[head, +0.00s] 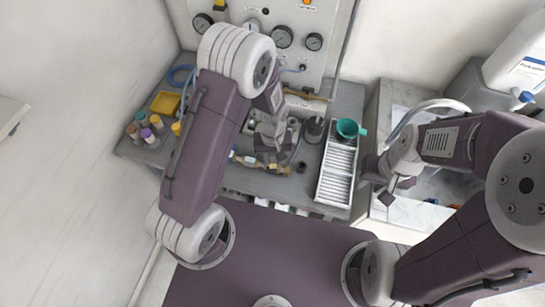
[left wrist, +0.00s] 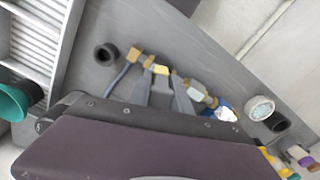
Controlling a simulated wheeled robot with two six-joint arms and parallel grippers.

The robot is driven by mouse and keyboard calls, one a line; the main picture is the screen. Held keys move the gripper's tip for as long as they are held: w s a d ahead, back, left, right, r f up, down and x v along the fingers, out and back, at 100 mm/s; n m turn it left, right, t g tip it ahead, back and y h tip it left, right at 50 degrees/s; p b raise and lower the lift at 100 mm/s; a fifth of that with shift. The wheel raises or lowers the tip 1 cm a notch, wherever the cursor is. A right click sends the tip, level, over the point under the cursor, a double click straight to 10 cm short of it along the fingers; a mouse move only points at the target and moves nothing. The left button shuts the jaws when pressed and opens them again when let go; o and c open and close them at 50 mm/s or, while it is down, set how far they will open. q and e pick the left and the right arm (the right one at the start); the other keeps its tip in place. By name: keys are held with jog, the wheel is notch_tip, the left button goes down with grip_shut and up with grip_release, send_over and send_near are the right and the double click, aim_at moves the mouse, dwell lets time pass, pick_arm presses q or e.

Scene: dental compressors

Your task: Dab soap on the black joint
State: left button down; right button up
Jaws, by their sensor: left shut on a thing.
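My left gripper (head: 270,150) is low over the grey bench, partly hidden by my own arm in the head view. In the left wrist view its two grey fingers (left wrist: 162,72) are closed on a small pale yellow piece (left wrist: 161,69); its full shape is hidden. A row of brass fittings (left wrist: 138,56) with a blue hose lies at the fingertips, and a pale green connector (left wrist: 195,91) lies to their right. I cannot tell which dark part is the black joint. My right gripper (head: 387,192) is right of the white rack, apart from the fittings; its jaw opening is unclear.
A white slotted rack (head: 338,172) and a green funnel (head: 350,128) stand to the right. A black ring-shaped part (left wrist: 106,54) and a white roll (left wrist: 260,107) sit on the bench. A gauge panel rises behind.

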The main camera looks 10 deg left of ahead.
pick_arm(q)
jog(key=shift+s, duration=0.1)
notch_tip(320, 180, up, 7)
jog(key=p, duration=0.6)
